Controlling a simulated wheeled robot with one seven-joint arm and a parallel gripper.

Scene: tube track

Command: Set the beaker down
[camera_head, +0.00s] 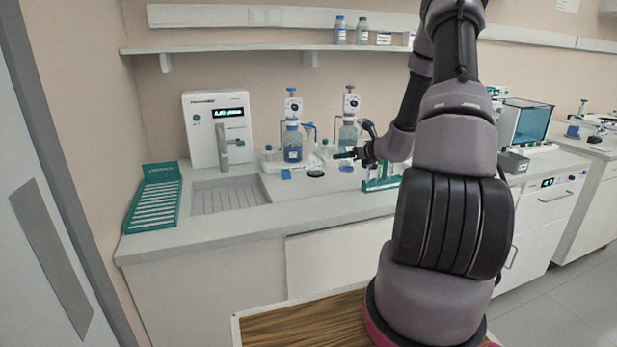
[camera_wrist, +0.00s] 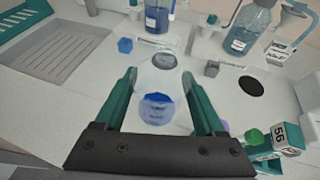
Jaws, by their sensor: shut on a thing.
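My gripper (camera_wrist: 160,92) has its two green fingers on either side of the clear glass beaker (camera_wrist: 157,109) and is shut on it. Blue liquid shows in the beaker between the fingers. In the head view my gripper (camera_head: 348,156) is over the bench, pointing left, in front of the dispenser bottles. The beaker is hard to make out there. I cannot tell whether its base touches the bench.
A black disc (camera_wrist: 251,86) lies on the bench to the right. A blue cube (camera_wrist: 125,45) and a grey cube (camera_wrist: 211,69) are close by. A green rack (camera_head: 381,184) stands near my gripper.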

